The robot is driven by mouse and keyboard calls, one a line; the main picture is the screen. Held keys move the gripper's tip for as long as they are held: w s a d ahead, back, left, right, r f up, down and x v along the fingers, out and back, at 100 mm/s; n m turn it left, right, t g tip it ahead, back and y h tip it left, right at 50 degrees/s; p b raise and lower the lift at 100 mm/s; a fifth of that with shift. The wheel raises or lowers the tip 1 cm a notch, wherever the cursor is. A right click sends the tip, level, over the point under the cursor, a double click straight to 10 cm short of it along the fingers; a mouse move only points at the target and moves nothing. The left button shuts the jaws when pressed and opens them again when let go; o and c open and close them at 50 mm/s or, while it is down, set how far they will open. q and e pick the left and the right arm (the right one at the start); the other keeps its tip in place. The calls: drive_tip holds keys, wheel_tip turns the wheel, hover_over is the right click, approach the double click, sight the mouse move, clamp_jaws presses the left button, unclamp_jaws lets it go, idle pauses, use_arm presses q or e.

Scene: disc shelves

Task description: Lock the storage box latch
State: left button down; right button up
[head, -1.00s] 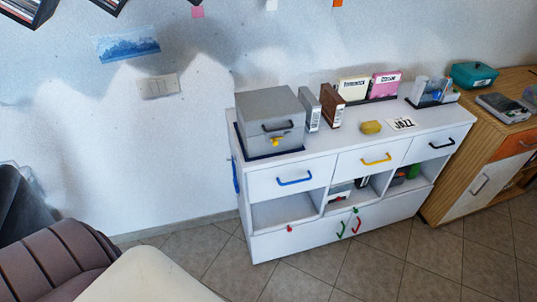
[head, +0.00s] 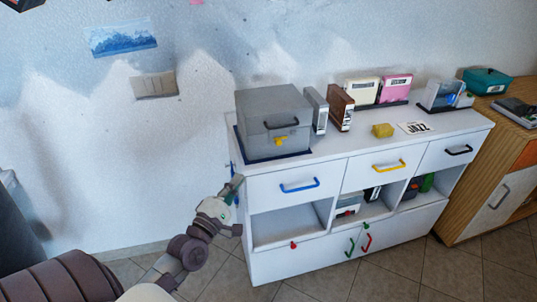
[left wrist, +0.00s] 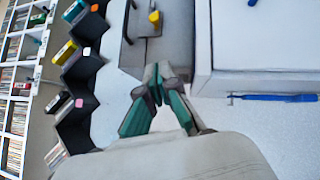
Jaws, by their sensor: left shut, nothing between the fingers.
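The grey storage box (head: 262,108) stands with its lid down at the left end of the white cabinet top. Its front has a black handle and a small yellow latch (head: 281,141); I cannot tell the latch's exact position. My left gripper (head: 236,184) is shut and empty, low beside the cabinet's left front corner, below and left of the box. In the left wrist view my shut fingers (left wrist: 158,92) point toward the box (left wrist: 180,40), and the yellow latch (left wrist: 155,18) shows beyond them, apart from the fingertips. My right gripper is out of view.
The white cabinet (head: 340,162) has a drawer with a blue handle (head: 299,186) under the box. Disc cases (head: 340,107) stand right of the box, and a yellow object (head: 383,130) lies farther right. Floor before the cabinet is clear.

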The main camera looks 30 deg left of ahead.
use_arm(q)
drive_tip(key=p, duration=0.1)
approach(276, 140)
drive_tip(key=w+a, duration=0.2)
drive_tip(key=a, duration=0.1)
drive_tip(key=w, duration=0.1)
drive_tip(key=d, duration=0.1)
drive_tip(key=w+p, duration=0.1)
drive_tip(key=shift+w+d+r, duration=0.25)
drive_tip(key=shift+w, duration=0.15)
drive_tip(key=shift+w+d+r, duration=0.1)
drive_tip(key=shift+w+d, duration=0.2)
drive_tip(key=shift+d, duration=0.05)
drive_tip(key=shift+w+d, duration=0.9)
drive_tip(key=shift+w, duration=0.2)
